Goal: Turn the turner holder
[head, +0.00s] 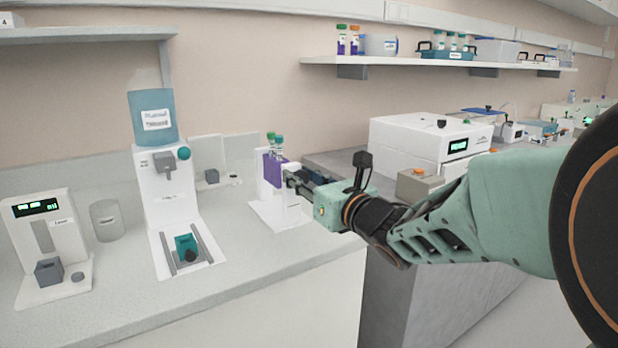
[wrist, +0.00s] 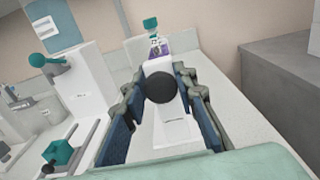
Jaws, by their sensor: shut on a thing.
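A purple holder (head: 273,168) with several capped tubes (head: 275,142) stands on a white turner unit (head: 275,213) on the bench. In the wrist view the purple holder (wrist: 159,48) shows behind the unit's white body (wrist: 177,130), with a teal cap (wrist: 150,22) above it. A round black knob (wrist: 160,87) faces my wrist camera. My gripper (head: 290,178) reaches in from the right, level with the holder. In the wrist view my gripper (wrist: 160,80) has a finger on each side of the knob and is shut on it. The exact finger contact is hard to see.
A white dispenser with a blue tank (head: 154,118) stands left of the unit, with a teal block (head: 187,247) on its base. A display device (head: 45,240) is farther left. A shelf (head: 440,62) runs above. The front of the bench is clear.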

